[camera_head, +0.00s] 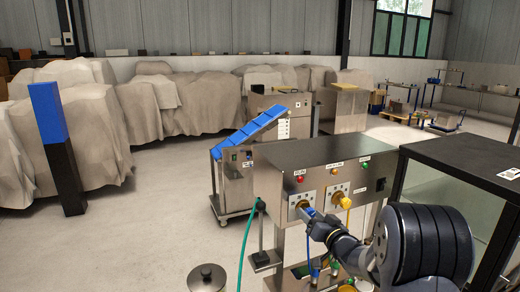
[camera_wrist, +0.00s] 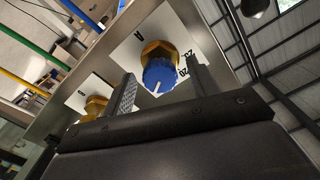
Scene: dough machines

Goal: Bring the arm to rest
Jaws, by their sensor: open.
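My gripper (camera_head: 306,212) is in front of the steel machine's control panel (camera_head: 322,168), at its left dial. In the wrist view my gripper (camera_wrist: 163,85) is open, with one finger on each side of a blue knob (camera_wrist: 158,75) on a brass base. The knob has a white pointer line and sits on a white lettered plate. I cannot tell whether the fingers touch it. A second brass knob (camera_wrist: 95,105) shows to the left in the wrist view. In the head view the left knob is mostly hidden behind my gripper.
A glass-sided cabinet (camera_head: 450,205) with a black top stands close on the right. A green hose (camera_head: 247,245) hangs at the machine's left. A blue conveyor (camera_head: 255,128) stands behind, and a round steel lid (camera_head: 207,277) is at the front.

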